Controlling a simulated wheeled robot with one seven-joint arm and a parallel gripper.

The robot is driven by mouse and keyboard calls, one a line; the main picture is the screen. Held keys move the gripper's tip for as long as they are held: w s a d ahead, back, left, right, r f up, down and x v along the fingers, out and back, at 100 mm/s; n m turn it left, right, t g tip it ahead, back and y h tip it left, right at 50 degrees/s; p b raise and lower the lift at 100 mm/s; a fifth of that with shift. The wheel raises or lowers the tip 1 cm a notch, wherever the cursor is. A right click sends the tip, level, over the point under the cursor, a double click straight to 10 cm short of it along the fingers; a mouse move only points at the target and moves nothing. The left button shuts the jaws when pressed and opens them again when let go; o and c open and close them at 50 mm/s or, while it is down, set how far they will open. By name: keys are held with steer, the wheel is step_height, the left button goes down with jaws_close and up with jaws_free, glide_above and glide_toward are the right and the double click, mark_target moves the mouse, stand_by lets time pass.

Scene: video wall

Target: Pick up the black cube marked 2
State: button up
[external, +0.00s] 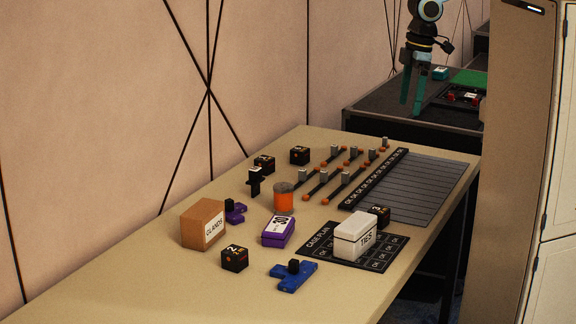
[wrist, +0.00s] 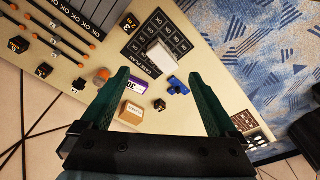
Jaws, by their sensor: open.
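The black cube marked 2 (external: 235,258) sits on the beige table, in front of the brown GLANDS box. It also shows small in the wrist view (wrist: 160,104), between the fingers and next to the brown box. My gripper (external: 411,108) is high at the upper right of the external view, well away from the cube. Its two teal fingers are spread wide with nothing between them, as the wrist view (wrist: 158,74) also shows.
Another black cube (external: 379,216) is marked 3. Two more black cubes (external: 265,163) (external: 300,156) stand farther back. The table's front left is clear.

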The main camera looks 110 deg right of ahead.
steer(key=w+a+f+m+t+y+b, duration=0.1)
steer(key=w+f+m+y+b, duration=0.1)
steer(key=w+m+b, duration=0.7)
steer(key=w+f+m+t+y+b, duration=0.25)
steer(key=w+m, duration=0.35)
steer(key=w, duration=0.6)
steer(key=w+d+r+m+t+y+b, duration=0.2)
steer(key=w+d+r+m+t+b, duration=0.15)
steer(key=w+m, duration=0.3)
steer(key=w+d+r+m+t+y+b, duration=0.2)
steer(key=w+d+m+b, duration=0.3)
steer(key=w, duration=0.3)
glide_toward(233, 257)
steer(key=d, duration=0.2)
steer(key=shift+s+d+f+y, duration=0.2)
steer(key=shift+s+d+y, duration=0.05)
steer(key=shift+s+d, duration=0.05)
steer(key=shift+w+a+f, duration=0.1)
steer(key=shift+a+f, duration=0.05)
steer(key=shift+f, duration=0.2)
steer(key=p+x, duration=0.2)
steer(key=x, duration=0.8)
steer(key=shift+w+f, duration=0.1)
steer(key=shift+f, duration=0.15)
steer(key=c, duration=1.5)
